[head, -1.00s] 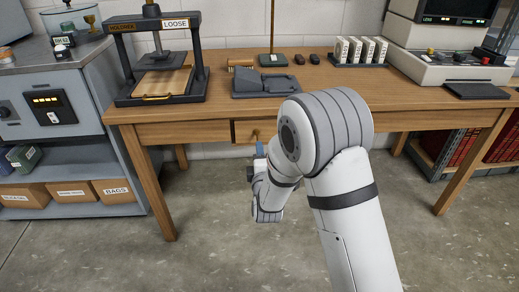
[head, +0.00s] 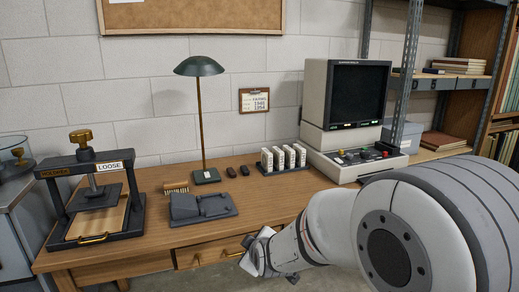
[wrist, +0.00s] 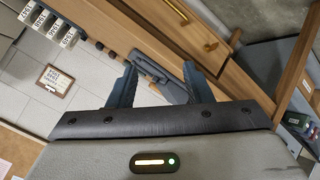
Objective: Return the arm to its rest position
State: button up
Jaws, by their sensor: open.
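My arm reaches in from the lower right of the head view, bent, with its wrist end in front of the desk's (head: 265,198) front edge near the drawers. My gripper (wrist: 160,68) shows in the wrist view with its two dark fingers spread apart and nothing between them. A dark grey tray-like holder (wrist: 165,82) on the desk appears beyond the gap between the fingers. It also shows in the head view (head: 202,207). The fingers are not clear in the head view.
A press marked LOOSE (head: 95,195) stands at the desk's left end. A green lamp (head: 200,68), white numbered blocks (head: 283,157) and a reader with a dark screen (head: 358,95) stand farther back. A brass-handled drawer (head: 210,250) is close to my wrist. Shelves (head: 425,85) are at right.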

jog(key=s+d+r+m+g+h+p, duration=0.1)
jog(key=s+d+r+m+p, duration=0.3)
jog(key=s, duration=0.4)
jog(key=s+d+r+m+g+h+p, duration=0.1)
jog(key=s+d+r+m+g+p, duration=0.3)
jog(key=s+d+r, duration=0.3)
jog(key=s+d+r+m+g+h+p, duration=0.1)
jog(key=s+d+r+m+g+p, duration=0.2)
jog(key=s+r, duration=0.5)
jog(key=s+d+m+p, duration=0.1)
jog(key=s+d+p, duration=0.1)
jog(key=d, duration=0.1)
